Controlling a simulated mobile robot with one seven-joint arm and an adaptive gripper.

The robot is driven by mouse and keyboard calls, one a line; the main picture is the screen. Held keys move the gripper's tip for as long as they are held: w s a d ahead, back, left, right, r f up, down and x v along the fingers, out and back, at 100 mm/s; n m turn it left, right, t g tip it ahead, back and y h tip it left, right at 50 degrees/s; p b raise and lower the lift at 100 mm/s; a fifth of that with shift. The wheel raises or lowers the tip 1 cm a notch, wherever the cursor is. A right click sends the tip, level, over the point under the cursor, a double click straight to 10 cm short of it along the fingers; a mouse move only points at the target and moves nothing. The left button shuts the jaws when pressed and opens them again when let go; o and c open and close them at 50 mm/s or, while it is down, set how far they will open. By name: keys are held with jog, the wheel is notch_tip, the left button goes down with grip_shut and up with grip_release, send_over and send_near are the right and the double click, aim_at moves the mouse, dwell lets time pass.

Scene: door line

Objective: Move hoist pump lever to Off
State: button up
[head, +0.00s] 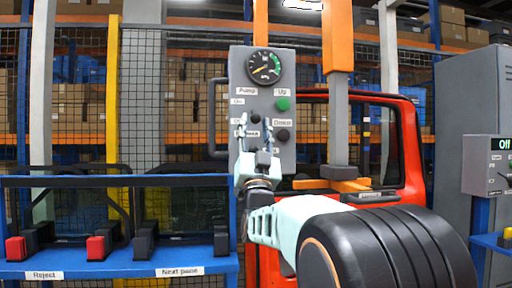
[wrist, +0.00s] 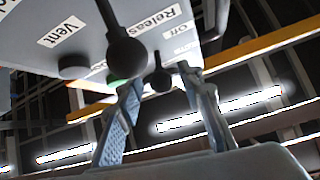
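A grey control panel (head: 236,70) stands ahead in the head view, with Pump, On, Up and Lower labels. A small black knob (head: 256,119), apparently the pump lever, shows below the Pump label. In the wrist view a small black lever (wrist: 160,80) hangs near the Off label (wrist: 186,46), its knob between the fingers with gaps on both sides. My gripper (head: 257,132) is open in front of the panel's lower part; its two fingers also show in the wrist view (wrist: 160,84). Which position the lever is in, I cannot tell.
The panel has a gauge (head: 262,67), a green button (head: 283,104) and a black button (head: 282,135). A blue bench (head: 120,266) is left; a grey Off-display box (head: 485,178) is right.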

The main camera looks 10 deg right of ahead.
jog(key=v, duration=0.8)
jog(key=shift+s, duration=0.15)
